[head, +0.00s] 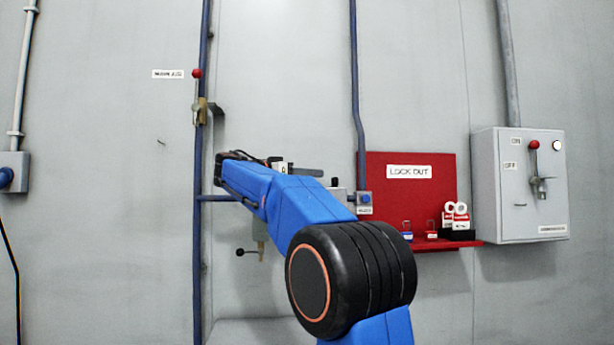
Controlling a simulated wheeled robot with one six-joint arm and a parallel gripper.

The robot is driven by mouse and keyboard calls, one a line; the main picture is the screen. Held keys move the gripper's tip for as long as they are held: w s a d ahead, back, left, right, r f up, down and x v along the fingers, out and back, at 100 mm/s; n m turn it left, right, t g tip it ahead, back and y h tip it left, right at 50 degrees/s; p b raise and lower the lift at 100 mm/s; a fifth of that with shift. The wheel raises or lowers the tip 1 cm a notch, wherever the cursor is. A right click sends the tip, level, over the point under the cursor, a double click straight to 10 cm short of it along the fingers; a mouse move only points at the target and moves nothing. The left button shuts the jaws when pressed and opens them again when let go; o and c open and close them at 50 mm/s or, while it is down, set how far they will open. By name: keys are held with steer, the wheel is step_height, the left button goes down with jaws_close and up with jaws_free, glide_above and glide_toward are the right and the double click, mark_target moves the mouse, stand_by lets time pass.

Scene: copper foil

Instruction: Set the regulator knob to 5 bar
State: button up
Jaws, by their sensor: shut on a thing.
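My blue arm reaches up and left to the wall and covers most of the regulator there. My gripper (274,162) is at its far end, at the regulator's place, and only dark parts of it show above the blue link. It is shut on what appears to be the regulator knob. The fingertips and the knob are hidden, and I cannot read any pressure setting. A pale fitting with a small dark lever (260,250) hangs below the arm.
A blue pipe (200,250) with a red-knobbed valve (197,74) runs up at left. At right are a second blue pipe (356,90), a red lockout board (430,185) with padlocks on its shelf, and a grey switch box (505,210).

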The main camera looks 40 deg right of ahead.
steer(key=shift+s+g, duration=0.1)
steer(key=shift+g, duration=0.2)
steer(key=o, duration=1)
steer(key=shift+o, duration=0.2)
steer(key=w+a, duration=0.2)
steer(key=a, duration=1.5)
steer(key=shift+a, duration=0.15)
